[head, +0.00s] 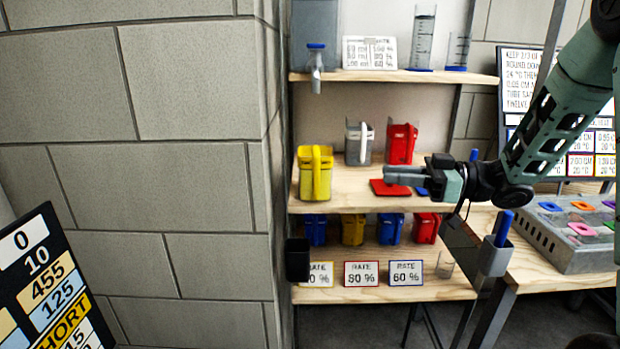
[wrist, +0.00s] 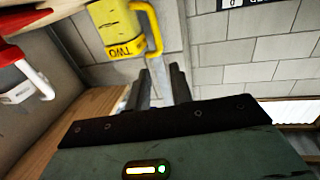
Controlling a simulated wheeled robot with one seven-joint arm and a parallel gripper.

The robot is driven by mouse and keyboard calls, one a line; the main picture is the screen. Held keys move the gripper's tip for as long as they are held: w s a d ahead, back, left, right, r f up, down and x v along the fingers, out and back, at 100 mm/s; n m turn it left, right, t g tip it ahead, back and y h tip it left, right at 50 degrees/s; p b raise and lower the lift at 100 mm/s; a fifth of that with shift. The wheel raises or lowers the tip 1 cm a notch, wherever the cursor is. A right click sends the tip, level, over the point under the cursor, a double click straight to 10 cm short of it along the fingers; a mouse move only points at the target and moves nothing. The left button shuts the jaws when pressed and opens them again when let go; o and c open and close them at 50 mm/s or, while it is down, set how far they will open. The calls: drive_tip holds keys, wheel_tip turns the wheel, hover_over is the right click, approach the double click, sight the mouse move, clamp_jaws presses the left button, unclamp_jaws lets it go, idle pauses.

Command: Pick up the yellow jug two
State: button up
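A yellow jug (head: 310,182) stands upright at the left end of the middle shelf, its handle towards me. In the wrist view a yellow jug (wrist: 108,25) with a yellow handle carries the word TWO and shows beyond my fingertips, cut off by the top edge. My gripper (head: 388,175) is right of the jug in the head view, in front of the middle shelf, fingers pointing left. In the wrist view my gripper (wrist: 161,78) is open, with a clear gap and nothing between its fingers. The fingers and jug are apart.
A grey jug (head: 358,143), red jug (head: 401,143) and flat red piece (head: 390,187) are on the middle shelf (head: 340,190). Below are several coloured jugs, including another yellow one (head: 352,230). A block wall (head: 200,150) borders the shelves on the left.

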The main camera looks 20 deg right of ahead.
drive_tip(key=p, duration=0.2)
approach(316, 170)
drive_tip(key=x, duration=0.4)
drive_tip(key=shift+w+f+p+x, duration=0.15)
drive_tip(key=shift+p+x, duration=0.2)
drive_tip(key=shift+x, duration=1.2)
drive_tip(key=shift+w+f+p+x, duration=0.1)
drive_tip(key=shift+w+p+x, duration=0.2)
drive_tip(key=shift+x, duration=1.25)
drive_tip(key=shift+s+d, duration=0.1)
drive_tip(key=shift+d, duration=0.1)
clamp_jaws()
